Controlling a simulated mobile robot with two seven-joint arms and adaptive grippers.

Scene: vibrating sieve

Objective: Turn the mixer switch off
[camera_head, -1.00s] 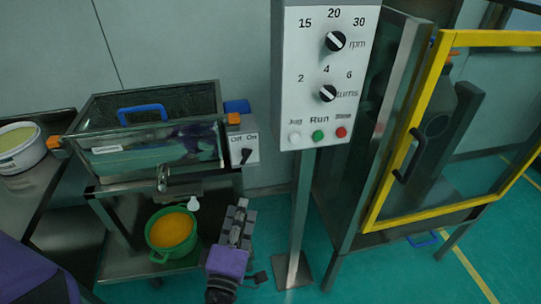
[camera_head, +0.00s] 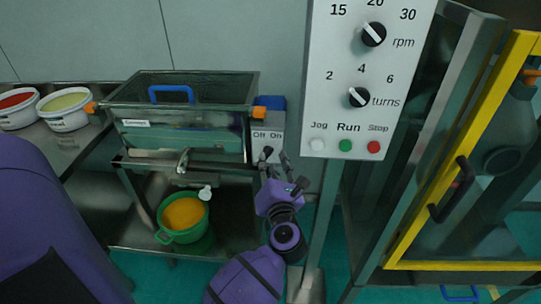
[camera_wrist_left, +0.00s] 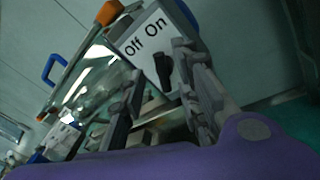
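The mixer switch is a small black lever (camera_head: 267,153) on a light panel (camera_head: 276,127) marked Off and On, at the right end of the steel mixer (camera_head: 180,95). In the left wrist view the lever (camera_wrist_left: 164,72) stands out below the words on the panel (camera_wrist_left: 143,40). My left gripper (camera_head: 277,164) is just in front of the panel and open. In the left wrist view its fingers (camera_wrist_left: 158,62) lie either side of the lever, with visible gaps. I cannot tell which setting the lever is at. My right gripper is not in view.
A grey control post (camera_head: 365,80) with dials and buttons stands close right of my left gripper. A yellow-framed door (camera_head: 400,250) is farther right. A green bucket (camera_head: 184,232) of orange material sits below the mixer. White tubs (camera_head: 65,122) stand at the left.

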